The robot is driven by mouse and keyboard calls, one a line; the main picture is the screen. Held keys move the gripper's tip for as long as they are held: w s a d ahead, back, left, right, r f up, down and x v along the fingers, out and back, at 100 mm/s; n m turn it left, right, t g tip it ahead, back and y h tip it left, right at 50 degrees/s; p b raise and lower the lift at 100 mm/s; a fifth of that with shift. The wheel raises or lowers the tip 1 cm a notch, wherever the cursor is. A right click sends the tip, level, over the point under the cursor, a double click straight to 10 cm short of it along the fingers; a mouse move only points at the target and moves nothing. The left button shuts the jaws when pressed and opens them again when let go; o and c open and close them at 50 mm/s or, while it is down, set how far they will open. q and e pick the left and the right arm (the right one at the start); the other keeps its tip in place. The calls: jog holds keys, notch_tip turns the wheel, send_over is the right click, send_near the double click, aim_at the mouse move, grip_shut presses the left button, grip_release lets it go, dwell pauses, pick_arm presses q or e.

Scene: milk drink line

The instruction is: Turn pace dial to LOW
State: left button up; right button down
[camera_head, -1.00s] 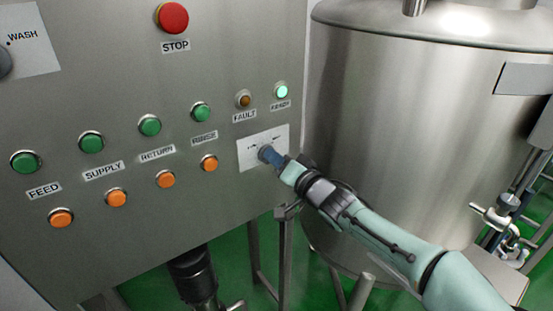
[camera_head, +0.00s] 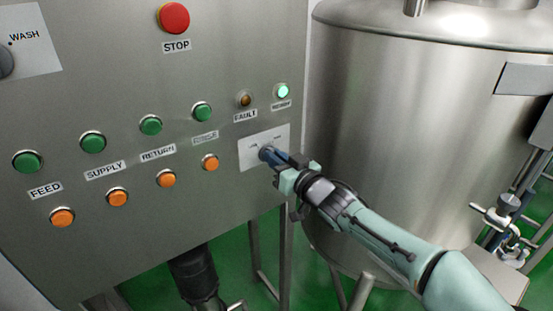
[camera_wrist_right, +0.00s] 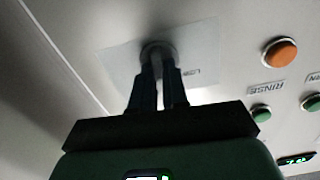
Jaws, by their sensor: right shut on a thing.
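The pace dial (camera_head: 265,153) is a small dark round knob on a white plate (camera_head: 248,160) at the lower right of the steel control panel. My right gripper (camera_head: 272,156) is shut on the dial and partly hides it. In the right wrist view the two dark fingers (camera_wrist_right: 160,80) reach up to the dial (camera_wrist_right: 157,52) on either side. The plate's lettering is too small or blurred to read fully, and the dial's pointer cannot be made out. My left gripper is not in view.
Green buttons (camera_head: 151,125) and orange buttons (camera_head: 166,180) sit left of the dial. A red STOP button (camera_head: 173,18) is above. A green lamp (camera_head: 282,91) is lit above the plate. A large steel tank (camera_head: 400,130) stands close on the right.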

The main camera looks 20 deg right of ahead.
pick_arm(q)
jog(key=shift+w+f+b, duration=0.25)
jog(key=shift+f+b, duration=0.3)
jog(key=shift+b, duration=0.05)
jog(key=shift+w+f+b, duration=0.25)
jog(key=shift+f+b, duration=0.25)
jog(key=shift+b, duration=0.1)
pick_arm(e)
jog(key=shift+a+f+n, duration=0.1)
jog(key=shift+n, duration=2.4)
jog(key=shift+a+n, duration=0.1)
jog(key=shift+n, duration=2.4)
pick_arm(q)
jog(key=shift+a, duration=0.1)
pick_arm(e)
jog(key=c, duration=1.1)
grip_release()
jog(key=shift+s, duration=0.1)
jog(key=shift+c, duration=0.2)
pick_arm(q)
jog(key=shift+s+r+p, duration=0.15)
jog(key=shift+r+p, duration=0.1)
jog(key=shift+p, duration=0.05)
pick_arm(e)
jog(key=v, duration=1.3)
jog(key=shift+s, duration=0.2)
